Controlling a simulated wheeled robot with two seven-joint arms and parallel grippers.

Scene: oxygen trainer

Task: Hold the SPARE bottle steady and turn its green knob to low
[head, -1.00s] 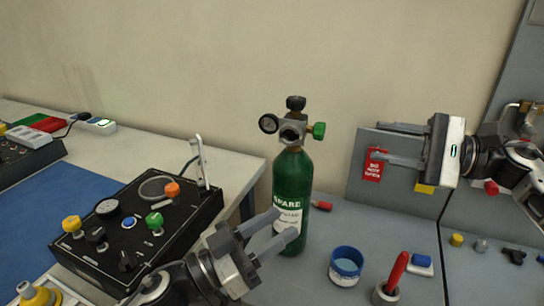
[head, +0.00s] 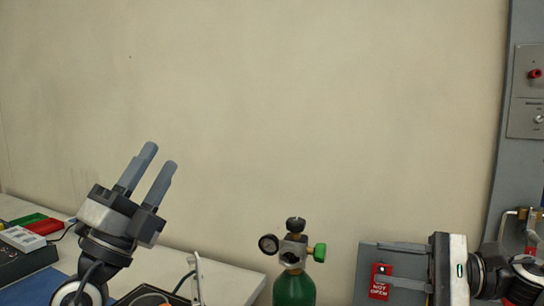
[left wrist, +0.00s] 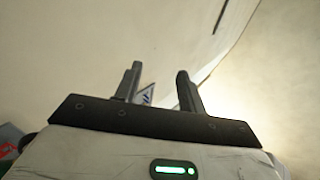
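The green SPARE bottle (head: 294,290) stands upright at the bottom middle of the head view; its lower body and label are below the picture. The green knob (head: 319,252) is on the right side of its valve, with a round gauge (head: 268,244) on the left. My left gripper (head: 160,155) is raised at the left, fingers pointing up, open, empty and well apart from the bottle. Its two spaced fingers also show in the left wrist view (left wrist: 157,82). My right gripper (head: 386,262) is to the right of the knob, fingers pointing left, open and clear of the bottle.
A grey panel with a red tag (head: 381,282) stands behind my right gripper. A grey wall unit (head: 527,90) is at the far right. Red and green items (head: 44,226) lie on the left table. The wall behind is bare, with free room above the bottle.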

